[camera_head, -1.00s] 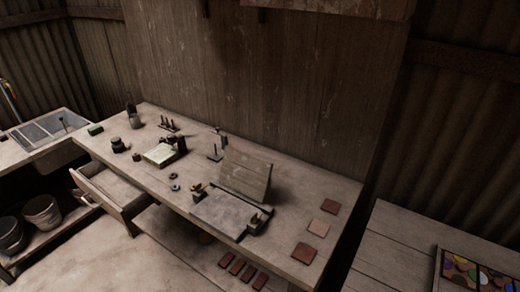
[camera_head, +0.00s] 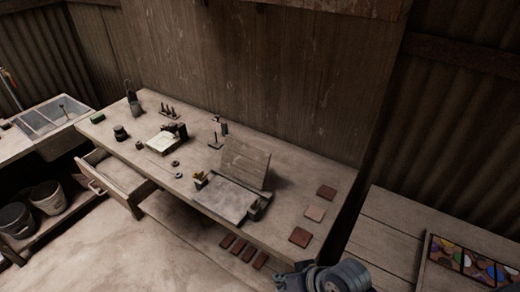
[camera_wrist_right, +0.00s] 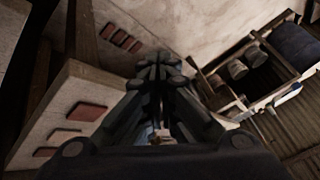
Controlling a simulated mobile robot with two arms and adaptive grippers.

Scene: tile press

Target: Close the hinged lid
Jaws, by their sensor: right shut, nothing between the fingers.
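The tile press lies on the long workbench in the head view. Its hinged lid (camera_head: 246,165), a pale wooden board, stands raised and leaning slightly back at the rear of the flat grey base (camera_head: 225,200). The base's top is bare. My right gripper (camera_wrist_right: 163,68) is shut and empty in the wrist view, pointing past the bench's edge toward the floor. In the head view my right arm enters at the bottom, in front of the bench and well apart from the lid. My left gripper is not in view.
Reddish tiles (camera_head: 315,213) lie on the bench right of the press; several more (camera_head: 242,249) lie below its front edge. A drawer (camera_head: 112,178) stands open at the left front. A side table (camera_head: 392,240) holds a paint tray (camera_head: 470,262). Small tools stand behind the press.

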